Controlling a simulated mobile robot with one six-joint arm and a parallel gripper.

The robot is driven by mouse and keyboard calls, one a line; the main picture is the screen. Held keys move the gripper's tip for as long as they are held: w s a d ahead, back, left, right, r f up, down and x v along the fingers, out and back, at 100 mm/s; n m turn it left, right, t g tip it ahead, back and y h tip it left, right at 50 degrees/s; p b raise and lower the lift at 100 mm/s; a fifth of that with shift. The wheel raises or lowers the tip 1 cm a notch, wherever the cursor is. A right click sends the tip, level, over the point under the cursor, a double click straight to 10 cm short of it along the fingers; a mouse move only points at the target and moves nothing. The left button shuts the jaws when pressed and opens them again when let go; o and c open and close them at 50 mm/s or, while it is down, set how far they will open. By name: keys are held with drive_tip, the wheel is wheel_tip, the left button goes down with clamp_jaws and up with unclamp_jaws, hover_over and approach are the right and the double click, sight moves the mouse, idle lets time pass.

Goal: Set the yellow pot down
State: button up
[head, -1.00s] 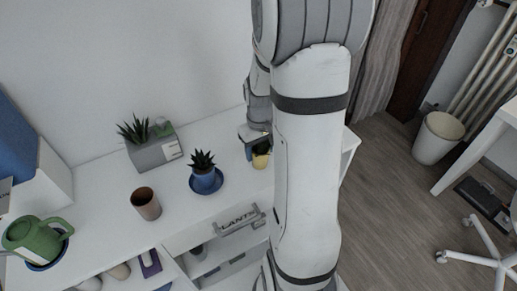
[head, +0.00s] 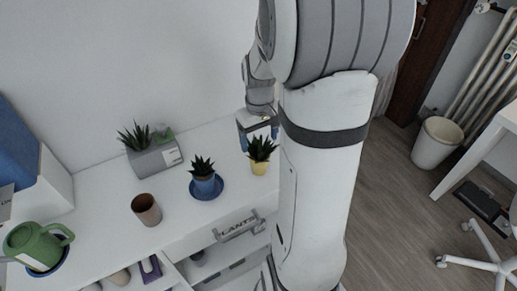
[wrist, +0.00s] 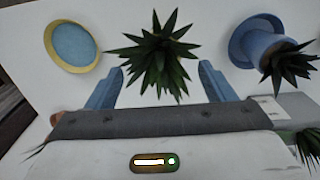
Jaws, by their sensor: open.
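The yellow pot (head: 259,168) holds a spiky green plant and appears to stand upright on the white desk, right of the blue pot. In the wrist view its plant (wrist: 160,55) hides the pot from above. My gripper (head: 258,126) is open, just behind the plant in the head view. In the wrist view the two blue fingers of my gripper (wrist: 161,70) are spread wide on either side of the leaves. A yellow-rimmed saucer with a blue inside (wrist: 75,43) lies empty to the left; my arm hides it in the head view.
The blue pot (head: 204,184) stands on a blue saucer (head: 220,190). A brown cup (head: 146,209), a grey planter (head: 155,157) and a green watering can (head: 35,243) are farther left.

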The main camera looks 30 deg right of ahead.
sight(259, 154)
drive_tip(key=s+a+r+t, duration=0.2)
drive_tip(key=s+a+r, duration=0.6)
drive_tip(key=s+a, duration=0.4)
drive_tip(key=shift+s+a, duration=0.15)
